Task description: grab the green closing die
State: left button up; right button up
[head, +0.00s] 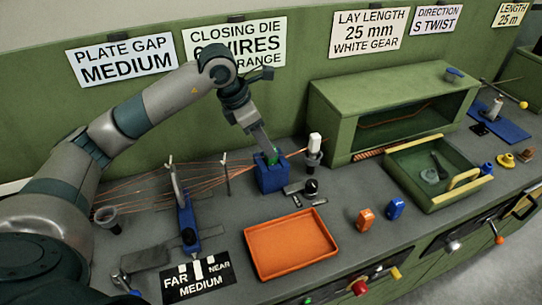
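The green closing die (272,157) shows as a small green piece at the top of a blue block (272,178) on the grey bench. My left gripper (266,147) reaches down from above, its fingertips right at the die. The fingers partly cover the die, and I cannot tell whether they are closed on it or only around or beside it. Copper wires (205,182) run from the left towards the blue block. My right gripper is not in view.
An orange tray (290,246) lies in front of the block. Orange (365,220) and blue (395,208) pieces stand to its right. A white-topped post (314,150) and a black knob (311,188) are close to the block. A green housing (395,110) stands behind right.

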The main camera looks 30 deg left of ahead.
pick_arm(q)
jog(key=shift+w+d+f+p, duration=0.1)
jog(key=shift+w+f+p, duration=0.2)
jog(key=shift+p, duration=0.2)
jog(key=p+x, duration=0.1)
jog(key=x, duration=0.2)
jog(key=shift+w+p, duration=0.2)
jog(key=shift+p, duration=0.15)
jog(key=shift+w+f, duration=0.2)
jog(key=shift+f, duration=0.4)
grip_shut()
